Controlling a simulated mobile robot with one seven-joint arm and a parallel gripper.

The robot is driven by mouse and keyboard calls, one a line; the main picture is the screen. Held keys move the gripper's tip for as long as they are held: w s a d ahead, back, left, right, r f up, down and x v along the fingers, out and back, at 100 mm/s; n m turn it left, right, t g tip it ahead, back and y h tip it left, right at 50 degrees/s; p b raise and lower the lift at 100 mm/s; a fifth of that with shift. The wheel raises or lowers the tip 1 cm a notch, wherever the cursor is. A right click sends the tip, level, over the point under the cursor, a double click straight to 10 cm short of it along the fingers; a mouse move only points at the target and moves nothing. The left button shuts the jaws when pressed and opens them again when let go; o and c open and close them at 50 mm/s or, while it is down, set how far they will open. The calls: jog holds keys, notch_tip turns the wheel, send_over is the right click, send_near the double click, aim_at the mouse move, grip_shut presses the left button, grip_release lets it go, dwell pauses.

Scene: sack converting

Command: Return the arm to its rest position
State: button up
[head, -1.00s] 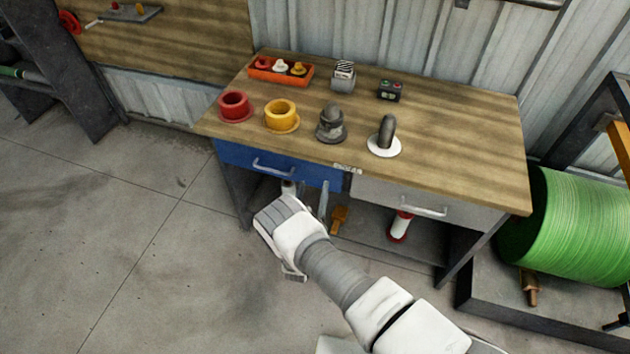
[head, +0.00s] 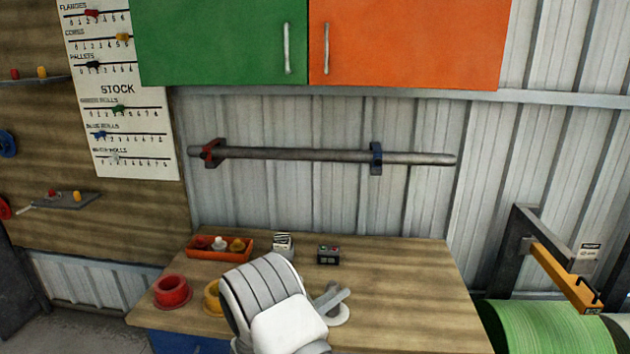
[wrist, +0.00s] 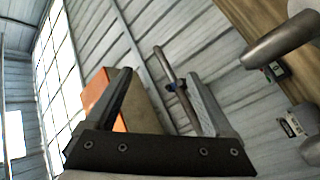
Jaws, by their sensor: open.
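My gripper (head: 333,297) is raised over the workbench in the head view, partly hidden behind my white and grey wrist. In the wrist view my gripper (wrist: 160,76) has its two fingers wide apart with nothing between them. Beyond the fingers are the wall, the orange cabinet (wrist: 98,88) and the wall bar (wrist: 165,63). A dark rounded peg (wrist: 278,42) is close by at the upper right, beside the fingers. My arm hides part of the yellow flanged ring (head: 212,298) and most of the white disc (head: 340,318) in the head view.
The bench top (head: 410,290) is clear on the right. A red flanged ring (head: 172,291), an orange tray (head: 205,254), a label block (head: 282,245) and a dark button box (head: 328,255) stand on it. Green (head: 220,40) and orange (head: 405,40) cabinets hang above. A green roll (head: 540,328) is at right.

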jog(key=s+d+r+m+g+y, duration=0.2)
jog(key=s+d+r+g+y, duration=0.2)
jog(key=s+d+r+g, duration=0.9)
jog(key=s+a+r+n+t+y, duration=0.1)
jog(key=s+r+n+t+y, duration=0.1)
jog(key=s, duration=0.8)
jog(key=s+a+r+n+t+y, duration=0.1)
jog(key=s+r+t+y, duration=0.3)
jog(key=s+y, duration=0.5)
jog(key=shift+s+a+r+n, duration=0.4)
jog(key=shift+s+a+r, duration=0.05)
jog(key=shift+r, duration=0.7)
